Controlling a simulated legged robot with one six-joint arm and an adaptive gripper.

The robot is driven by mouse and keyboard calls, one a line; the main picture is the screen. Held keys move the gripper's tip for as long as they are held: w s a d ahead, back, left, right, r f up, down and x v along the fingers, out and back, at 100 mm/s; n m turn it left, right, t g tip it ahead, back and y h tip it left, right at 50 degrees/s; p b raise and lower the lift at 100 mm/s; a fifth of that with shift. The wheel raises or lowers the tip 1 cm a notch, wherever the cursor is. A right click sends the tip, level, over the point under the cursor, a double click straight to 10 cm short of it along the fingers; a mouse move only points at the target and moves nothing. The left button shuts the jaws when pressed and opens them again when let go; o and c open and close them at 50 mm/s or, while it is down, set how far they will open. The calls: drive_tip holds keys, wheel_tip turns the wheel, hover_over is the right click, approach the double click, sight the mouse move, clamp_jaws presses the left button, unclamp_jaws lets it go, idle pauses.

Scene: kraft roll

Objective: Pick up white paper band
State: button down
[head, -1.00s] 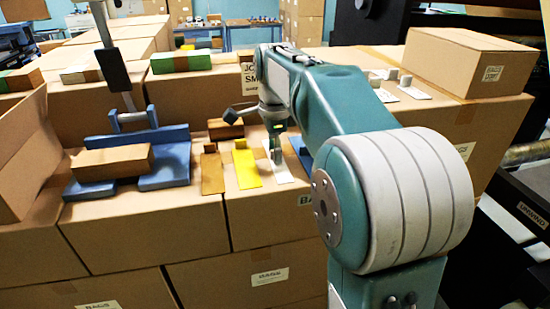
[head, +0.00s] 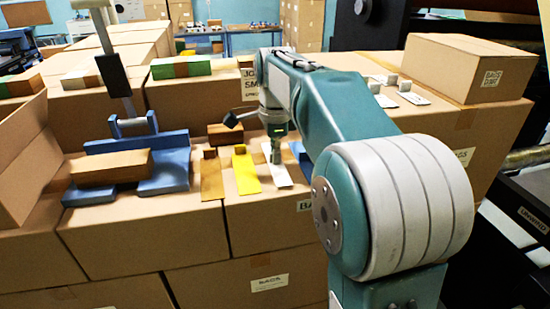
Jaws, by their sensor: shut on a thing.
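The white paper band (head: 280,179) lies on top of a cardboard box, to the right of the yellow band. My gripper (head: 275,158) points down at the band's far part and is shut on it. The fingertips are small and partly hide the band there. The band's lower end still appears flat on the box.
A yellow band (head: 246,175) and a brown band (head: 212,180) lie close on the left. A blue band (head: 300,157) is close on the right, partly behind my arm. A blue press (head: 165,168) holds a brown block (head: 112,166).

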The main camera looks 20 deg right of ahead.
wheel_tip(320, 180, up, 3)
drive_tip(key=shift+s+f, duration=0.1)
drive_tip(key=s+r, duration=0.9)
drive_tip(key=s, duration=0.5)
drive_tip(key=shift+r, duration=0.3)
